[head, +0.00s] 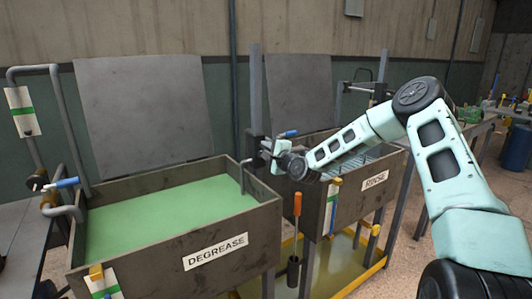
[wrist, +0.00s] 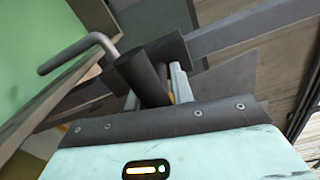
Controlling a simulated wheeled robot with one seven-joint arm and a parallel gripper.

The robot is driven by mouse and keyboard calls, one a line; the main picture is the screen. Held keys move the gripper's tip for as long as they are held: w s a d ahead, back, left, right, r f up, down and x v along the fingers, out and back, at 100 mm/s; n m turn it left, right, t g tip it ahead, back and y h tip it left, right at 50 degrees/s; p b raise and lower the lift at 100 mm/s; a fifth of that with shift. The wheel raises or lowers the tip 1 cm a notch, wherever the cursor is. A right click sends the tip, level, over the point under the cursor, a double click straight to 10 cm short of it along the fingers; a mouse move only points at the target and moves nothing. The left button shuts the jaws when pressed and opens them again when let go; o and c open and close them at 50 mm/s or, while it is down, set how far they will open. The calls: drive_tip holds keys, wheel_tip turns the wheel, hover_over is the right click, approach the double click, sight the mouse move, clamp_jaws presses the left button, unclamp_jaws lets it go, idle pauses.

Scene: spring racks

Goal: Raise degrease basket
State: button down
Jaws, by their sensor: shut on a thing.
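The degrease tank (head: 185,250), labelled DEGREASE, is full of opaque green liquid (head: 160,215). No basket shows above the liquid. A vertical post (head: 256,90) with a dark carriage block stands at the tank's right rear corner, and a grey bent rod (head: 243,178) reaches over the tank edge. My gripper (head: 272,150) is at the post, right of the tank. In the wrist view my gripper is shut on a dark cylindrical grip (wrist: 142,78), beside the bent grey rod (wrist: 78,50). The exact finger contact is partly hidden.
The rinse tank (head: 350,200), labelled RINSE, stands to the right under my arm. An orange-handled tool (head: 297,205) stands upright in a holder between the tanks. A blue-tipped handle (head: 66,183) is at the left tank edge. A raised grey lid panel (head: 145,105) stands behind.

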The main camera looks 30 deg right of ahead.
wheel_tip(320, 180, up, 15)
drive_tip(key=p, duration=0.5)
drive_tip(key=shift+r, duration=0.2)
drive_tip(key=c, duration=1.2)
unclamp_jaws()
drive_tip(key=shift+c, duration=0.2)
drive_tip(key=shift+s, duration=0.2)
drive_tip(key=s+b, duration=0.2)
drive_tip(key=s, duration=1.5)
drive_tip(key=shift+d, duration=0.3)
